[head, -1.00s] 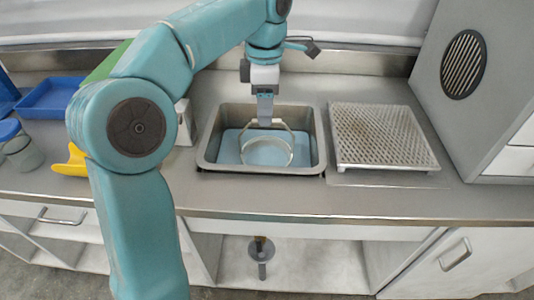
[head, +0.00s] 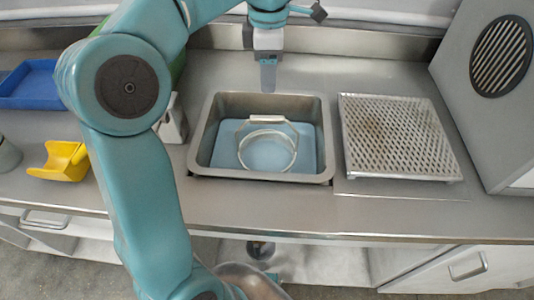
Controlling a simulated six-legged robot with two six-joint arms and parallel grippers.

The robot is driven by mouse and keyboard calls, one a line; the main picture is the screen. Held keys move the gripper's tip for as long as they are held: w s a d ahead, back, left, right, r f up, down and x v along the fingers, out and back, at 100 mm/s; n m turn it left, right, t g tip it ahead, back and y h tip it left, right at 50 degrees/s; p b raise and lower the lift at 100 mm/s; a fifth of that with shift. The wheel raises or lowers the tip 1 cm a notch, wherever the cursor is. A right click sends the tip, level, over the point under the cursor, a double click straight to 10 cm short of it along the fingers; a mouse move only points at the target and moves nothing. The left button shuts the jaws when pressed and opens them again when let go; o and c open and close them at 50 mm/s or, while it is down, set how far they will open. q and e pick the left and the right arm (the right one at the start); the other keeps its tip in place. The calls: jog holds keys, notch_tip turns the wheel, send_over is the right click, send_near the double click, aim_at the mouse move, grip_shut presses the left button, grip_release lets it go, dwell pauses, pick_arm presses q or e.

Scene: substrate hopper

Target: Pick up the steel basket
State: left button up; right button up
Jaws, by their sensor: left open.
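The steel basket (head: 268,150) is a round metal ring with a raised handle (head: 268,119). It sits inside the sink (head: 205,135), over a blue surface on the sink's floor. My left gripper (head: 268,85) points down at the sink's back edge, above and behind the basket in the picture. It is open and appears empty, apart from the handle. My right gripper does not show.
A perforated drain rack (head: 400,138) stands right of the sink, beside a grey vented cabinet (head: 500,110). On the left are a yellow scoop (head: 62,162), a blue tray (head: 30,85) and a glass jar (head: 7,155). The front counter strip is clear.

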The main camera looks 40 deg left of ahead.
aim_at(267, 123)
pick_arm(q)
notch_tip(267, 123, down, 10)
jog(key=shift+d+f+b, duration=0.1)
jog(key=shift+b, duration=1.15)
jog(key=f, duration=0.1)
jog(key=f+b, duration=0.1)
jog(key=f, duration=0.3)
jog(key=shift+s+f, duration=0.2)
jog(key=shift+s, duration=0.05)
jog(key=shift+r, duration=0.1)
grip_shut()
